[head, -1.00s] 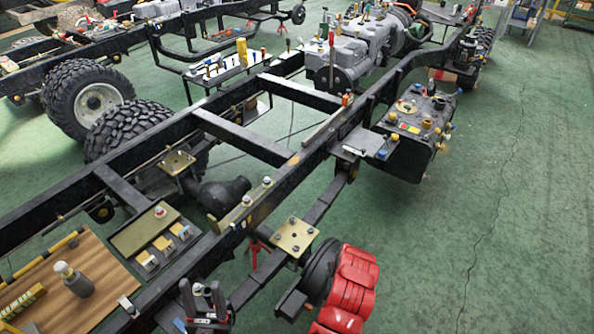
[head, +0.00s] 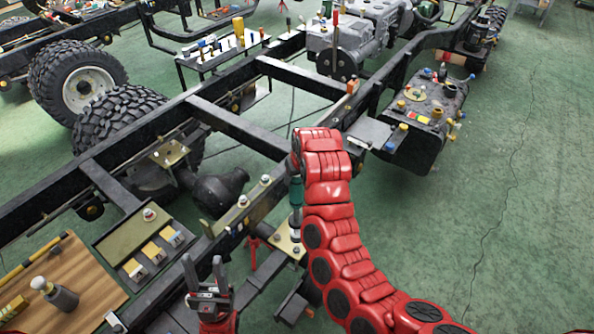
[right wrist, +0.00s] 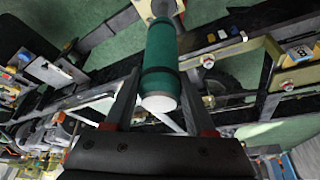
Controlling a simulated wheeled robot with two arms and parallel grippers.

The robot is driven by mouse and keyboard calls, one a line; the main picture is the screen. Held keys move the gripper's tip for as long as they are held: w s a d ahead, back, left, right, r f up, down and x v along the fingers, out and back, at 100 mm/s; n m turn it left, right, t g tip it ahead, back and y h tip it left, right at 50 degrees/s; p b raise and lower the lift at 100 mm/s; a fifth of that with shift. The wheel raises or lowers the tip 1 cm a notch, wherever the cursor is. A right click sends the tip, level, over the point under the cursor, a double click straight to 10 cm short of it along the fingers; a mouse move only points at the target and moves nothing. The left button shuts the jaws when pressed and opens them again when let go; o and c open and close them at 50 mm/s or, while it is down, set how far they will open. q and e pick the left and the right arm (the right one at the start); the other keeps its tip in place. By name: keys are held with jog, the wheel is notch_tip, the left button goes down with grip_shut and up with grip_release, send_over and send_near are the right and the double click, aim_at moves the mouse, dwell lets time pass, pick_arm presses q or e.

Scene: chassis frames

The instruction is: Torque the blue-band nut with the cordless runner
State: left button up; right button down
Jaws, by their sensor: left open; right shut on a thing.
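The cordless runner is a green cylinder with dark bands (head: 295,192), upright in the head view with its lower end over the brass plate (head: 283,243) on the chassis. My right gripper (right wrist: 158,103) is shut on it; the runner's green body (right wrist: 160,52) shows between the fingers in the right wrist view. In the head view my red right arm hides that gripper. Whether the runner's tip touches a nut I cannot tell. No nut's blue band can be made out; the runner and arm cover part of the plate. My left gripper (head: 206,280) is open and empty near the lower rail.
A brass rail strip with two nuts (head: 243,201) lies just left of the runner. A tray with several yellow blocks (head: 153,252) and a wooden board (head: 85,272) are at lower left. A black tank (head: 425,125) stands right of my arm. Green floor is clear at right.

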aim_at(297, 201)
jog(key=shift+f, duration=0.5)
notch_tip(297, 201, down, 5)
jog(key=shift+r+b, duration=0.15)
jog(key=shift+b, duration=0.5)
jog(key=shift+w+f, duration=0.1)
jog(key=shift+f, duration=0.55)
jog(key=shift+f+b, duration=0.95)
jog(key=shift+f, duration=0.65)
dwell(2.3)
jog(key=shift+s+f, duration=0.2)
jog(key=shift+s, duration=0.05)
dwell(1.8)
